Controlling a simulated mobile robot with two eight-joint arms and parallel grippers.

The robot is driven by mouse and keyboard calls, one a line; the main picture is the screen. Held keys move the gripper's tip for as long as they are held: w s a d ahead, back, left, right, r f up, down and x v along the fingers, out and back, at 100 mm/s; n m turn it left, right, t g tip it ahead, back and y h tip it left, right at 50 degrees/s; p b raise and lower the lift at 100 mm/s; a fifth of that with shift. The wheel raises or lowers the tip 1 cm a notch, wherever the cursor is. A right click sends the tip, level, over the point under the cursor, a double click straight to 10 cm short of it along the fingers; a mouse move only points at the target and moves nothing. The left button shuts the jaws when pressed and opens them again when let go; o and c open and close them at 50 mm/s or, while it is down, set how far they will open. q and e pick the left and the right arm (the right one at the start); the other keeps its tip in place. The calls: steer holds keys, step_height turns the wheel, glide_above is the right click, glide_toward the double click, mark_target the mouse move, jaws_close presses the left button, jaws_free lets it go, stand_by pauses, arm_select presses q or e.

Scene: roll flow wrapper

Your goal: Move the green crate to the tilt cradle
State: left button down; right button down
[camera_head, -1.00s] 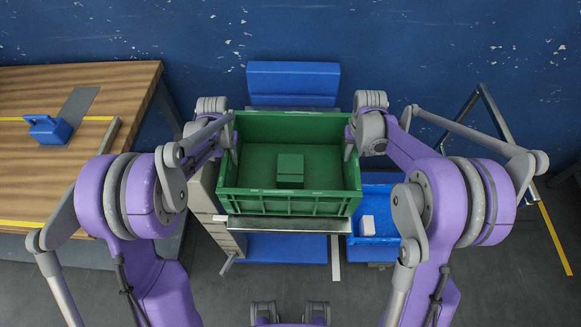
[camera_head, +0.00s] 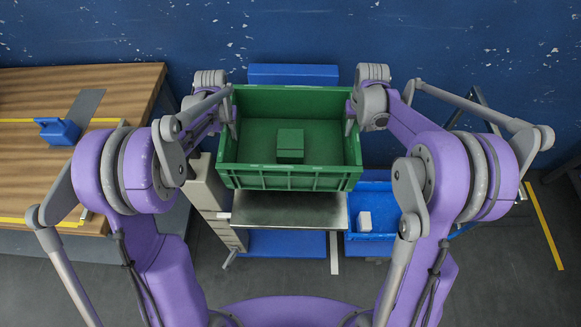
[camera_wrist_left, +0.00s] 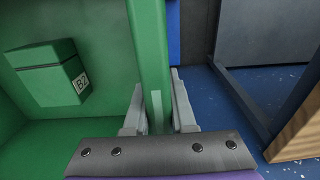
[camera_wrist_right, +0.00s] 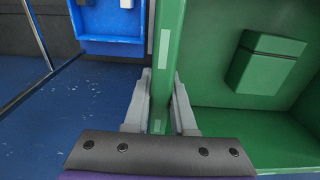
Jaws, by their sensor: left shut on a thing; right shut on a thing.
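The green crate (camera_head: 290,180) is open-topped and hangs between my two grippers, over the back part of a metal-topped stand (camera_head: 290,212). My left gripper (camera_wrist_left: 157,108) is shut on the crate's left wall, one finger on each side. My right gripper (camera_wrist_right: 161,108) is shut the same way on the right wall. A small green box (camera_head: 290,142) lies inside the crate; its label reads B2 in the left wrist view (camera_wrist_left: 62,80). I cannot tell for certain which structure is the tilt cradle; the crate hides part of what stands behind it.
A blue panel (camera_head: 293,74) stands behind the crate by the blue wall. A blue bin (camera_head: 375,232) with a white block (camera_head: 364,222) is at the right. A wooden bench (camera_head: 40,95) with a blue case (camera_head: 58,131) is at the left. A dark frame stands at the far right.

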mark_target(230, 153)
arm_select(q)
steer(key=shift+w, duration=0.1)
arm_select(e)
steer(key=shift+w, duration=0.15)
